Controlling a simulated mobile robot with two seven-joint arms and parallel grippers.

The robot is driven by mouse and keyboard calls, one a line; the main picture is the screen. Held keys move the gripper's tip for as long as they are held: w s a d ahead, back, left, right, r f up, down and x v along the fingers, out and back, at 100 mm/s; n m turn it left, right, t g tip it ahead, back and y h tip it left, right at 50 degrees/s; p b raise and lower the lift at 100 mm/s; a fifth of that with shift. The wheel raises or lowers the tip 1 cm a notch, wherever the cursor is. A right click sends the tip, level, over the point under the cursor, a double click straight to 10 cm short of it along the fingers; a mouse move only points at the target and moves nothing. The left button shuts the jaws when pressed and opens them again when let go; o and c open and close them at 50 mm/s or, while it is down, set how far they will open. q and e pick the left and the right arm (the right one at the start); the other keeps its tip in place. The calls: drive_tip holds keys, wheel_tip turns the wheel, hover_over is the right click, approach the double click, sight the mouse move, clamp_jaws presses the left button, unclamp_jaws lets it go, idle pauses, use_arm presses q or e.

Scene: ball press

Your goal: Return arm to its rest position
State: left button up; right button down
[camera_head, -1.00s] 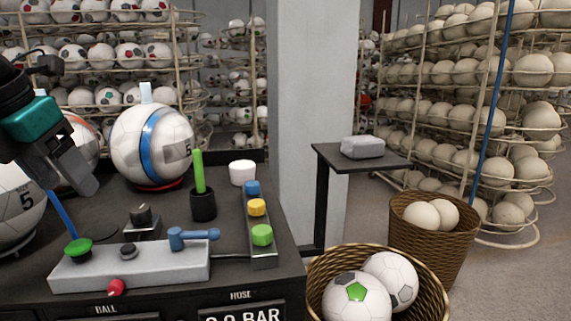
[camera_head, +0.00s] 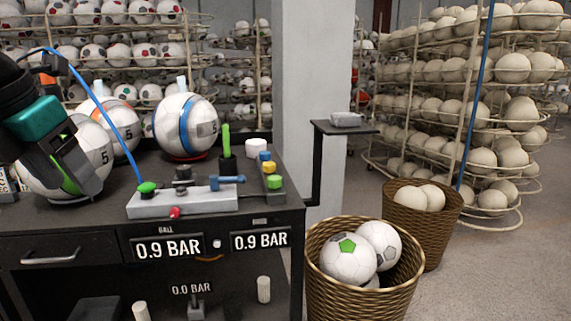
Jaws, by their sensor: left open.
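My left gripper (camera_head: 82,172) is at the left edge, pointing down, open, with a teal band on its wrist. It is in front of a white ball marked 5 (camera_head: 102,150) and partly hides it; whether they touch is unclear. A grey control box (camera_head: 185,202) stands on the dark bench to its right, apart from the gripper. The box has a green button (camera_head: 147,187), a red knob (camera_head: 175,212) and a blue lever (camera_head: 228,181). My right gripper is not in view.
A blue hose (camera_head: 112,95) arches from the upper left to the control box. A ball with a blue band (camera_head: 186,125) stands behind the box. Displays (camera_head: 168,248) read 0.9 BAR. Wicker baskets (camera_head: 362,295) with balls stand at the right of the bench, before ball racks.

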use_arm(q)
drive_tip(key=s+d+f+n+g+h, duration=0.15)
drive_tip(key=d+f+h, duration=0.25)
drive_tip(key=d+h, duration=0.7)
drive_tip(key=d+f+n+g+h, duration=0.15)
drive_tip(key=d+f+h, duration=0.5)
drive_tip(key=d, duration=0.75)
drive_tip(key=w+a+f+n+t+y+p, duration=0.15)
drive_tip(key=a+f+n+t+y, duration=0.3)
drive_tip(key=f+n+t, duration=0.55)
drive_tip(key=w+a+f+n+t+y, duration=0.25)
drive_tip(key=f+n+t+y, duration=0.35)
drive_tip(key=n, duration=0.8)
drive_tip(key=s+a+f+n+g+y, duration=0.2)
drive_tip(key=s+f+n+g+y, duration=0.1)
drive_tip(key=s+f, duration=0.4)
drive_tip(key=s+a+f+n+g+y, duration=0.2)
drive_tip(key=s+f+n, duration=0.3)
drive_tip(key=f, duration=0.7)
drive_tip(key=shift+s+a+f+n+g+y, duration=0.15)
drive_tip(key=shift+s+a+n+g+y, duration=0.25)
drive_tip(key=shift+s+g, duration=0.65)
drive_tip(key=shift+s+t, duration=0.2)
drive_tip(key=shift+t, duration=0.05)
